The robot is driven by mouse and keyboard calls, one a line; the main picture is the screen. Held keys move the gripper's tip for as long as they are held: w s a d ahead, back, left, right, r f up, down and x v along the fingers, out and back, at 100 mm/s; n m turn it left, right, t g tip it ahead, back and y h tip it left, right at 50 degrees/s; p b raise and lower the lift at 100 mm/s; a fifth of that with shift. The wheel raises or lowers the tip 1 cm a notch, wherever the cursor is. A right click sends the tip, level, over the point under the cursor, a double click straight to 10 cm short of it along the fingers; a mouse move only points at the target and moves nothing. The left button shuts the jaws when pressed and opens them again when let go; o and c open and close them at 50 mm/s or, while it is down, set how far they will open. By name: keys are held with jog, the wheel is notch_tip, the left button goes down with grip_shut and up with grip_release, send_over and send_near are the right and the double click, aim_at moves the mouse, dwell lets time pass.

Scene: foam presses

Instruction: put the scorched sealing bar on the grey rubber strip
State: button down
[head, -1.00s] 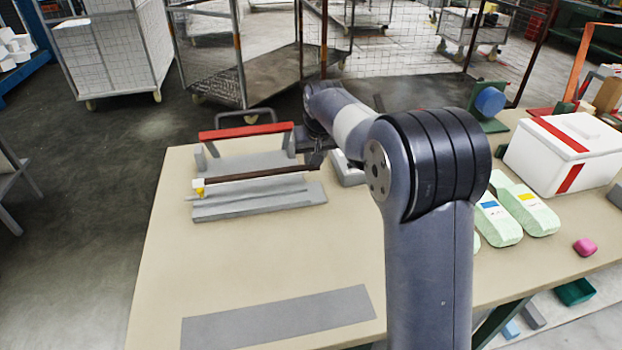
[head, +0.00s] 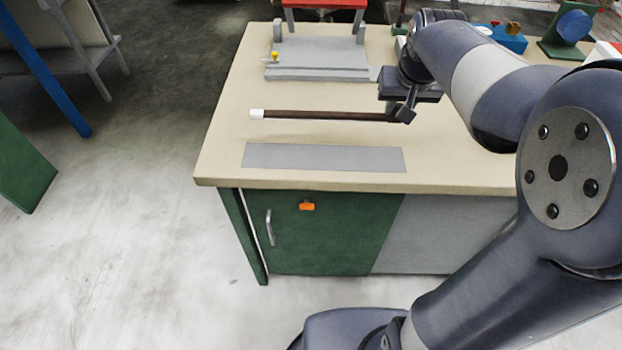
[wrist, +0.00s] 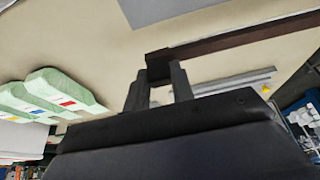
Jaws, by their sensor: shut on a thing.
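The scorched sealing bar (head: 320,115) is a long dark brown bar with a white block at its left end. My gripper (head: 404,112) is shut on its right end and holds it level. In the head view the bar lies just beyond the grey rubber strip (head: 325,157), a flat rectangle near the table's front edge, and roughly parallel to it. In the wrist view the bar (wrist: 240,36) runs right from the fingertips of my gripper (wrist: 158,75), and a corner of the strip (wrist: 165,8) shows at the top. The bar's height above the table is hard to tell.
The grey press (head: 320,58) with a yellow knob stands at the table's back left. A blue box (head: 508,38) and a green stand with a blue disc (head: 572,27) are at the back right. In the wrist view, pale green foam pieces (wrist: 50,95) lie at the left.

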jog(key=f, duration=0.2)
jog(key=s+f, duration=0.1)
jog(key=f, duration=0.2)
jog(key=shift+s+f, duration=0.4)
jog(key=shift+f, duration=2.25)
jog(key=shift+b, duration=0.3)
jog(key=shift+f, duration=0.15)
jog(key=c, duration=1.2)
grip_release()
